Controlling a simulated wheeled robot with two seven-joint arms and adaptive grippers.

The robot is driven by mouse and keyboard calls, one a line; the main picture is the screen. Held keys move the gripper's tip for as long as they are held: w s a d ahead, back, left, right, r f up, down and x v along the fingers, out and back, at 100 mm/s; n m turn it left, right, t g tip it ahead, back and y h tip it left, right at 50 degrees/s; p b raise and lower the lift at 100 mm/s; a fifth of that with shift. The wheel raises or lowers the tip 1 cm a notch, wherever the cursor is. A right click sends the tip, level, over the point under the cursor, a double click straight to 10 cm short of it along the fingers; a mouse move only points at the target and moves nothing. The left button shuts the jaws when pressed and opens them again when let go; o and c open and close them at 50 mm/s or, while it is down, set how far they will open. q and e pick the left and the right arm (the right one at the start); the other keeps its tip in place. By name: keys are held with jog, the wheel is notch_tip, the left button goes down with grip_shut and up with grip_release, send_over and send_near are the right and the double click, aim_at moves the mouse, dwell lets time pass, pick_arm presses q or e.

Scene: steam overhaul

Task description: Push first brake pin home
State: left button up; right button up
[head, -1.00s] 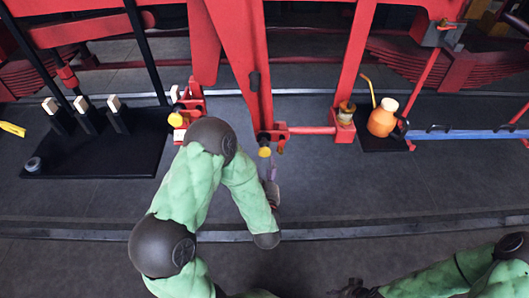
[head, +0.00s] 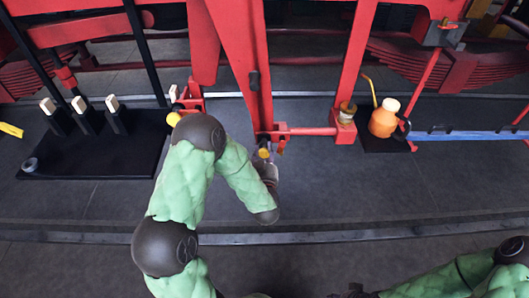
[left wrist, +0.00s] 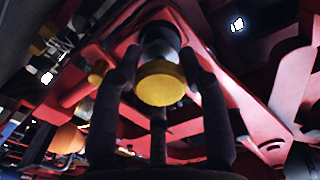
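A brake pin with a yellow round end (head: 264,153) sits at the foot of the red hanger, beside the red cross rod. In the left wrist view its yellow end (left wrist: 162,84) faces the camera, with a dark body behind it. My left gripper (left wrist: 160,62) has its two dark fingers apart, one on each side of the pin; contact is unclear. In the head view the left gripper (head: 267,170) is just below the pin, partly hidden by my forearm. My right gripper (head: 354,291) is barely visible at the bottom edge.
A black tray (head: 90,165) with several white-topped blocks lies at the left. An orange can (head: 384,119) stands on a black mat at the right, near a blue bar (head: 455,134). Red frame members hang above. The grey floor at centre right is clear.

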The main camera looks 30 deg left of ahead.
pick_arm(q)
grip_shut()
jog(key=shift+b+x, duration=0.45)
jog(key=shift+x, duration=0.75)
jog(key=shift+r, duration=0.1)
jog(key=shift+o, duration=2.3)
grip_release()
jog(key=o, duration=0.3)
jog(key=shift+w, duration=0.1)
jog(key=v, duration=1.2)
